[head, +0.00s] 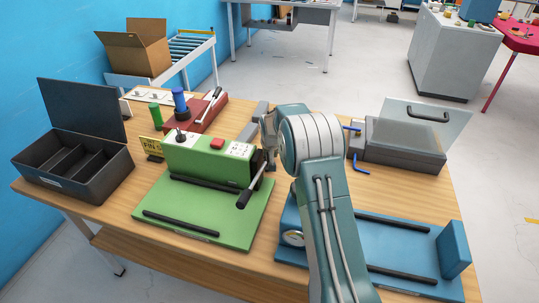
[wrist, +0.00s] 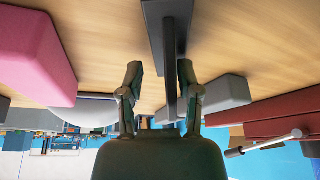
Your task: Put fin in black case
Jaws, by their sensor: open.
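The black case (head: 118,160) stands open at the left end of the table, its lid raised and its tray split into compartments. My gripper (head: 268,152) is over the middle of the table, behind the green machine's right end and well to the right of the case. In the wrist view my gripper (wrist: 159,70) is open. A dark grey piece (wrist: 170,45), with a block-like end and a thin bar, lies between the spread fingers. It looks fin-like, but I cannot tell for certain that it is the fin. My arm hides part of the table.
A green machine (head: 210,160) with a black lever lies between gripper and case. A red machine (head: 205,115), blue and green cylinders and a yellow sign (head: 152,147) stand behind it. A grey case (head: 400,145) is at right. A pink block (wrist: 35,50) shows in the wrist view.

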